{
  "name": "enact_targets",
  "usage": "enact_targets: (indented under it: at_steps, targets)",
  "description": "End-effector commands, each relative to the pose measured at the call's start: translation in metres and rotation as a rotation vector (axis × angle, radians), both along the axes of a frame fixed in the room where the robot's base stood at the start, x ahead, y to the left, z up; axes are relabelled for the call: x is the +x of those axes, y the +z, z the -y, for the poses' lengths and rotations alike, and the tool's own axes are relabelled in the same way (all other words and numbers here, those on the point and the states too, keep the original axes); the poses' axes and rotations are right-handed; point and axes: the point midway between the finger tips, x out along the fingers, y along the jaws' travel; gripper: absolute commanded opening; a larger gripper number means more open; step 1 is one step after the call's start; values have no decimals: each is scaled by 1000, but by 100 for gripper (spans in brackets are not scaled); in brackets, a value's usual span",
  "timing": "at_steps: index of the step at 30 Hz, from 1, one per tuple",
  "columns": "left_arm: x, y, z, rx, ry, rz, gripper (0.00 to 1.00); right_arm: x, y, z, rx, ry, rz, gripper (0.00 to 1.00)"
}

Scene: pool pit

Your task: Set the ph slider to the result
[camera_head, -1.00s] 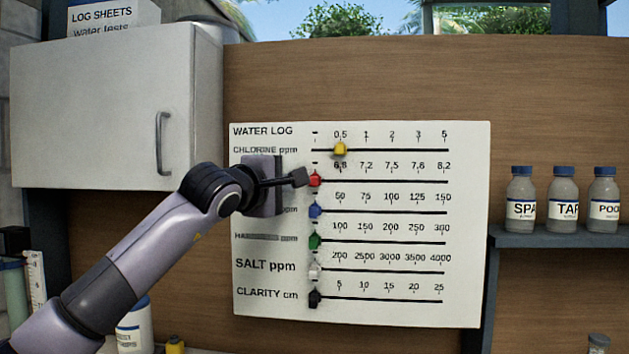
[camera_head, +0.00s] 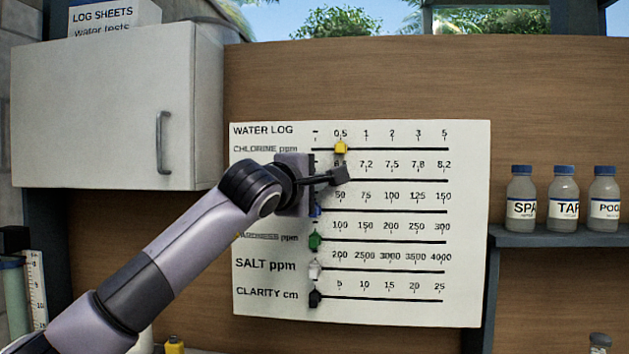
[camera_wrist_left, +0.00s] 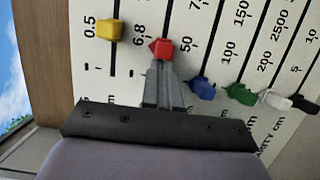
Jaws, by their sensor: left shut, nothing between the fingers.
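The red pH slider (camera_wrist_left: 160,47) shows in the left wrist view on its track beside the 6.8 mark. In the head view my gripper hides it. My left gripper (camera_head: 341,176) is shut and empty, its fingertips just below the 6.8 label. In the left wrist view its closed fingers (camera_wrist_left: 163,66) are right against the near side of the red slider, seemingly touching it. The white water log board (camera_head: 468,225) carries the pH row, which runs from a dash through 6.8, 7.2, 7.5 and 7.8 to 8.2. No test result is readable.
The yellow chlorine slider (camera_head: 340,148) sits at 0.5 just above my gripper. Blue (camera_head: 315,211), green (camera_head: 314,241), white (camera_head: 314,270) and black (camera_head: 314,298) sliders stand at the left ends below. Bottles (camera_head: 563,200) stand on a right shelf; a cabinet (camera_head: 115,105) is left.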

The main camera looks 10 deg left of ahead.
Motion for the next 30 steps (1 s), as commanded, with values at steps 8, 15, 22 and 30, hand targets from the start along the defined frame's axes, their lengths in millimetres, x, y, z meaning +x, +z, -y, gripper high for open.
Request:
enact_targets:
  at_steps: [8, 15, 22, 30]
  targets:
    - [0, 0, 18, 0, -1, 0, 0, 0, -1, 0, 0, 0, 0, 46]
    - [0, 0, 32, 1, -2, 0, 0, 0, -2, 0, 0, 0, 0, 46]
    - [0, 0, 46, 2, -2, 1, 0, 0, -1, 0, 0, 0, 0, 46]
    - [0, 0, 62, 1, -2, 0, 0, 0, 0, 0, 0, 0, 0, 46]
